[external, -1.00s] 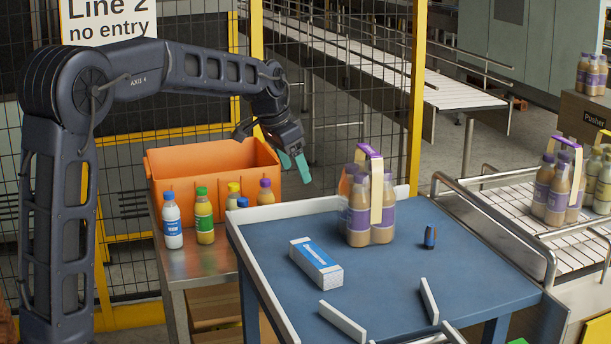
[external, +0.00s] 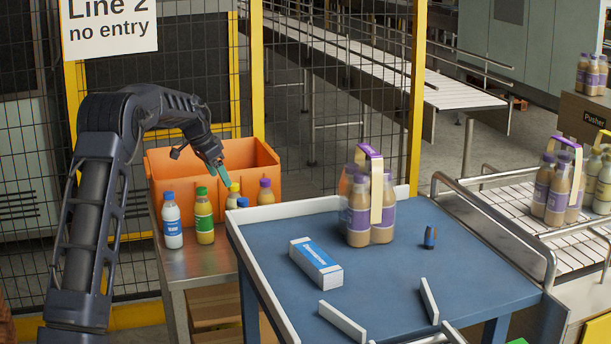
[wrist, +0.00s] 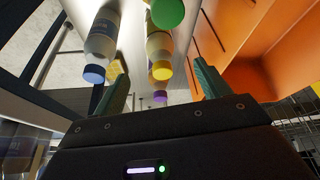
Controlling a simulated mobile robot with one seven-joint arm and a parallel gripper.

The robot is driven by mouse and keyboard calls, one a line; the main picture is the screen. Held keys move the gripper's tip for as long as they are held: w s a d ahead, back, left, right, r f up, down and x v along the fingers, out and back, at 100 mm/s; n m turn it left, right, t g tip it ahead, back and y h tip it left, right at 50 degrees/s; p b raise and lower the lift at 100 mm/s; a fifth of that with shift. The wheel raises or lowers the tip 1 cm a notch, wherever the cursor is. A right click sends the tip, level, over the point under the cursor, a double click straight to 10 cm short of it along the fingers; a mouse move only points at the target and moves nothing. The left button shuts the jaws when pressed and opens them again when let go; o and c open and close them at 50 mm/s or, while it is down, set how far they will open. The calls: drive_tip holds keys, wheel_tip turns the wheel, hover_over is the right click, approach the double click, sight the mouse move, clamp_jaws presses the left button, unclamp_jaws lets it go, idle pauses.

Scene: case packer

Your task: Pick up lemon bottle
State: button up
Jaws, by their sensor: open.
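The bottle with the yellow cap (external: 234,200), which looks like the lemon one, stands on the metal side table among other bottles. In the external view, other bottles and the blue table edge partly hide it. My gripper (external: 222,174) is open and empty, tilted down just above the bottles, in front of the orange crate. In the wrist view the yellow-capped bottle (wrist: 159,45) appears between the two green fingers of my gripper (wrist: 161,72), ahead of them and not held. Its label cannot be read.
Close neighbours are a blue-capped white bottle (external: 172,222), a green-capped bottle (external: 204,218) and a purple-capped bottle (external: 265,192). An orange crate (external: 168,182) stands behind them. The blue table (external: 380,268) at right holds a bottle pack (external: 358,215) and a white-blue box (external: 316,262).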

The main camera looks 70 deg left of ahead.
sight(232, 201)
drive_tip(key=x, duration=1)
drive_tip(key=shift+w+f, duration=0.15)
drive_tip(key=shift+f, duration=0.25)
drive_tip(key=shift+c, duration=0.2)
drive_tip(key=shift+r, duration=0.1)
drive_tip(key=c, duration=1.2)
